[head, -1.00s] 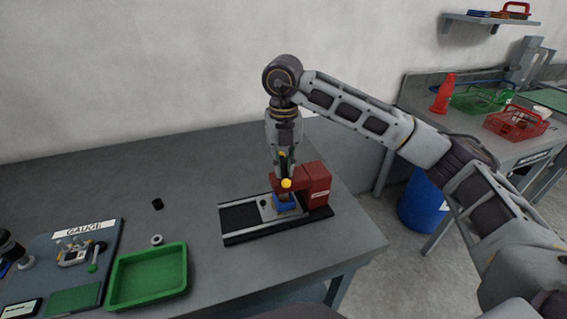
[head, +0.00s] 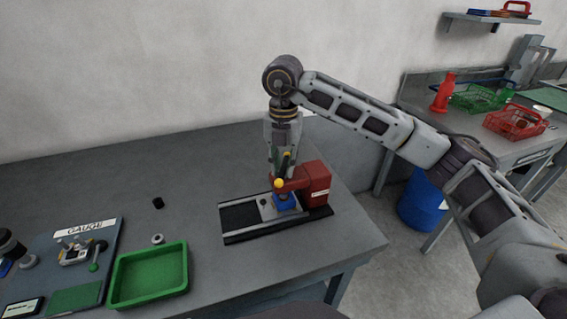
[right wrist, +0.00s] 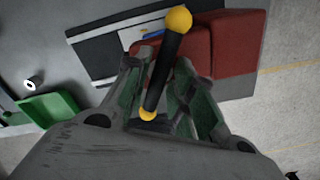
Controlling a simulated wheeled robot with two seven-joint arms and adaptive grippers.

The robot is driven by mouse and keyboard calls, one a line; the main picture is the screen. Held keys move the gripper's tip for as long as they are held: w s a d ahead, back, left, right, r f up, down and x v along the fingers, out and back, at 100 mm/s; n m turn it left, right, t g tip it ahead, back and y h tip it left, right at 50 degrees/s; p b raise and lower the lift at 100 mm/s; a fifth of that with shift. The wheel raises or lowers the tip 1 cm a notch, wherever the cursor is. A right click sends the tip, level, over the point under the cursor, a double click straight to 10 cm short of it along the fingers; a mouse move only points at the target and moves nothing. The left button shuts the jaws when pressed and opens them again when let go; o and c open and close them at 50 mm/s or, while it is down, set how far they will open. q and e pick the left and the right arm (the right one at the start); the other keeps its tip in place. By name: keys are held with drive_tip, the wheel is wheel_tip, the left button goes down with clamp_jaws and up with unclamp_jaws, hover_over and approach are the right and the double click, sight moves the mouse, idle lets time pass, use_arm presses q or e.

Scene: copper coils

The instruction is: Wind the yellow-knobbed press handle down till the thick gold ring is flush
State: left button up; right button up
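The red press (head: 316,183) stands on a dark base (head: 240,219) near the table's right end. Its handle is a black bar with a yellow knob (head: 279,183) at its lower end; bar and knob (right wrist: 179,20) show large in the right wrist view. My right gripper (head: 284,172) comes down from above, its fingers (right wrist: 163,85) on either side of the bar and closed on it. A blue block (head: 287,202) sits under the press head. The thick gold ring cannot be made out; press and gripper cover that spot. My left gripper is not in view.
The gauge board (head: 42,248) is at far left. A blue barrel (head: 421,205) stands beyond the table's right edge.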

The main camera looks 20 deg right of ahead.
drive_tip(key=shift+o, duration=0.4)
drive_tip(key=shift+r+p, duration=2.2)
drive_tip(key=shift+r, duration=1.3)
